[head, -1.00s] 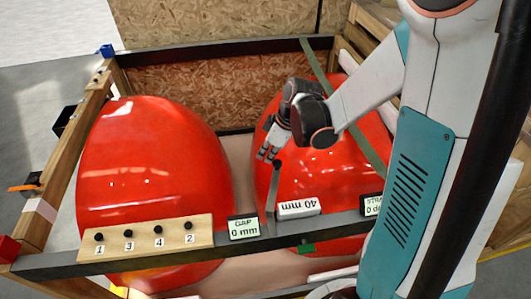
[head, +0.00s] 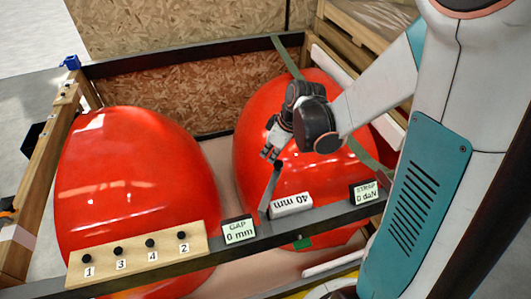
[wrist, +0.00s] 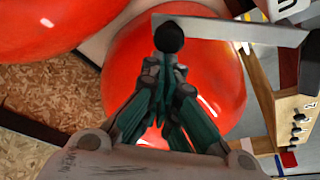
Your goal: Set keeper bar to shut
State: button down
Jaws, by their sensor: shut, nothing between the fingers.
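The keeper bar appears to be the grey bar (head: 268,194) with a black ball knob (head: 277,166), standing up from the dark front rail and leaning a little right. In the wrist view the bar (wrist: 240,30) crosses the top, with its knob (wrist: 169,37) just beyond my fingertips. My gripper (head: 270,155) is shut and empty, close beside the knob, over the right red nosecone (head: 310,100). My gripper's fingers (wrist: 167,68) also show in the wrist view. I cannot tell whether they touch the knob.
A white block marked 40 mm (head: 291,203) sits right of the bar's foot. Displays read GAP 0 mm (head: 239,231) and STRAP 0 daN (head: 365,193). A wooden board with numbered black knobs (head: 136,255) lies at left. The left red nosecone (head: 130,180) stands behind it.

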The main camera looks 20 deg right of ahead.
jog(key=s+d+m+h, duration=0.3)
jog(key=s+d+m, duration=0.4)
jog(key=s+m, duration=0.2)
jog(key=shift+s+d+t, duration=0.15)
jog(key=shift+s+t, duration=0.25)
jog(key=shift+s, duration=0.85)
